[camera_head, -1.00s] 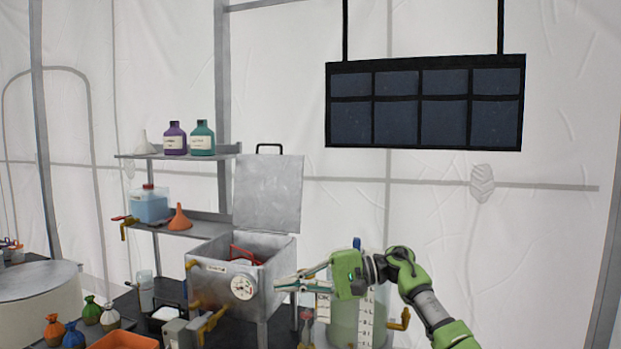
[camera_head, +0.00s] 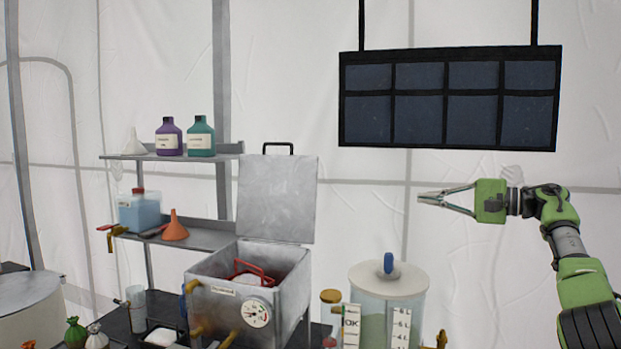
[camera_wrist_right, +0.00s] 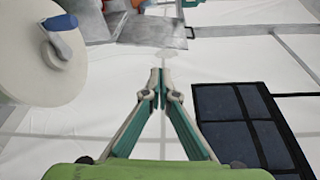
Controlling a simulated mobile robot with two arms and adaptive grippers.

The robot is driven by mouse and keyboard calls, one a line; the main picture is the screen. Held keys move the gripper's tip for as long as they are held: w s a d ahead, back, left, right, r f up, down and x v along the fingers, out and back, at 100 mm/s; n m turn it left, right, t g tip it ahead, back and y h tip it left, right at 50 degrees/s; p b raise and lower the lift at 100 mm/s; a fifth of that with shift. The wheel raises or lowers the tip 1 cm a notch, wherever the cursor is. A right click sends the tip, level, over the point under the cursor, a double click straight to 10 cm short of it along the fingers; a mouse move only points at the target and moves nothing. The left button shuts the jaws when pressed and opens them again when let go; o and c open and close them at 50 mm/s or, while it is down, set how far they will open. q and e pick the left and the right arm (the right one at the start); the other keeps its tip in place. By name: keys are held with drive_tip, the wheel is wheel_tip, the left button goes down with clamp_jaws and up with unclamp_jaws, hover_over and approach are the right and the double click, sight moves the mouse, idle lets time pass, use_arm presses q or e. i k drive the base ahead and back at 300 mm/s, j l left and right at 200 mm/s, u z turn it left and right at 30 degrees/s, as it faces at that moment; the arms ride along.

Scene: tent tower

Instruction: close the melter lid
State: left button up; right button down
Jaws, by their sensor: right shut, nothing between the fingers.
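The melter (camera_head: 225,306) is a grey metal box on legs with a dial on its front. Its lid (camera_head: 277,199) stands upright and open at the back, with a black handle (camera_head: 278,146) on its top edge. A red-handled item (camera_head: 254,272) sits inside the box. My right gripper (camera_head: 421,197) is in the air to the right of the lid, at about its height and clearly apart from it. Its fingertips meet with nothing between them, and they also show in the right wrist view (camera_wrist_right: 158,72). My left gripper is in neither view.
A tank with a pale lid and blue knob (camera_head: 388,264) stands right of the melter. Shelves (camera_head: 200,234) with bottles and funnels stand at left. A dark panel (camera_head: 450,100) hangs above my right gripper. The air between gripper and lid looks clear.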

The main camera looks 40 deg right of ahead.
sight(277, 195)
drive_tip(key=i, duration=0.95)
